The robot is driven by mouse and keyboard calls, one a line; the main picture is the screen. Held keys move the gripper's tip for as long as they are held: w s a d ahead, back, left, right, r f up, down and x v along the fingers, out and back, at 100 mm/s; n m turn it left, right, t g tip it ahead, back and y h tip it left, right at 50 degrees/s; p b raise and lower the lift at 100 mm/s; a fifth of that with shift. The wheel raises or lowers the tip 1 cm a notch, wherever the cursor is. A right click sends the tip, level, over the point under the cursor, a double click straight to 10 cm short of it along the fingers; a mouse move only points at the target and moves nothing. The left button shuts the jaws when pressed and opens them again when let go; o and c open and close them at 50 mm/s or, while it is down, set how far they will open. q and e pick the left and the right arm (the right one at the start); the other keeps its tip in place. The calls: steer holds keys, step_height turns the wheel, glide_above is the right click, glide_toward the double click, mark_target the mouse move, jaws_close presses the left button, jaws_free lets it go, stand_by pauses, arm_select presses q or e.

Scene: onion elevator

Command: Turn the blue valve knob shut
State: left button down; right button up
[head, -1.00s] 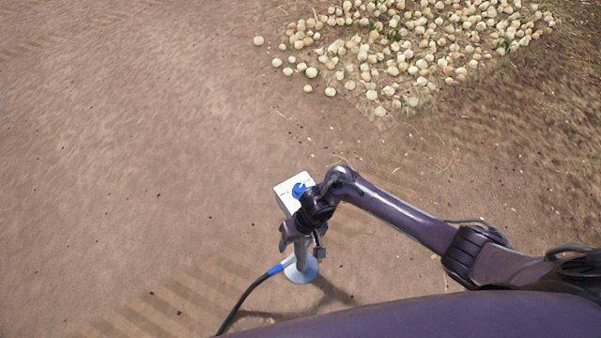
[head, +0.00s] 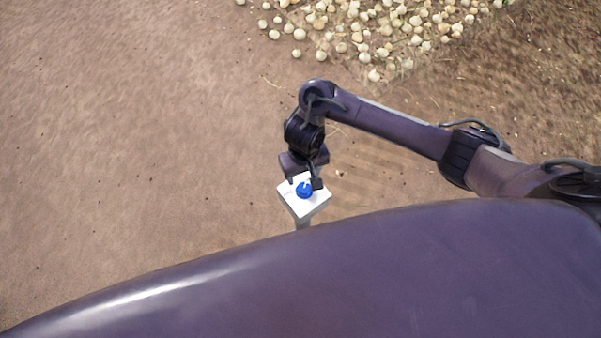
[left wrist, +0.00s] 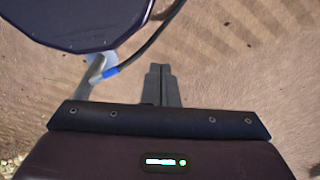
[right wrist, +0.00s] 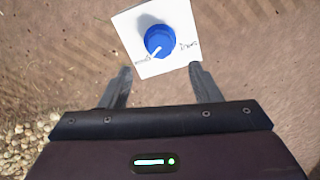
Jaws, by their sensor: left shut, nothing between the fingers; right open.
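The blue valve knob (head: 304,190) sits on top of a white box (head: 312,208) on a post, near the middle of the head view. In the right wrist view the knob (right wrist: 159,41) has a white pointer mark aimed at the lower left, and handwritten labels lie on the white face (right wrist: 131,28) on both sides. My right gripper (head: 304,183) is open; its fingers (right wrist: 160,78) are apart and empty, just short of the knob, with the knob ahead of the gap. My left gripper (left wrist: 161,70) is shut and empty, over bare ground, seen only in the left wrist view.
A heap of onions (head: 385,25) lies on the ground at the top. Bare soil is open at the left.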

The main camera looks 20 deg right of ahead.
mark_target(304, 187)
steer(key=f+b, duration=0.1)
steer(key=f, duration=0.1)
steer(key=s+f+b, duration=0.1)
steer(key=f, duration=0.2)
steer(key=shift+f, duration=0.15)
steer(key=shift+w+f, duration=0.15)
steer(key=shift+f, duration=0.65)
steer(key=c, duration=1)
arm_select(q)
steer(key=s+f, duration=0.1)
steer(key=s, duration=0.1)
steer(key=s+f, duration=0.1)
steer(key=f, duration=0.1)
steer(key=shift+s+a+f, duration=0.15)
steer(key=shift+s+a, duration=0.05)
steer(key=shift+s, duration=0.2)
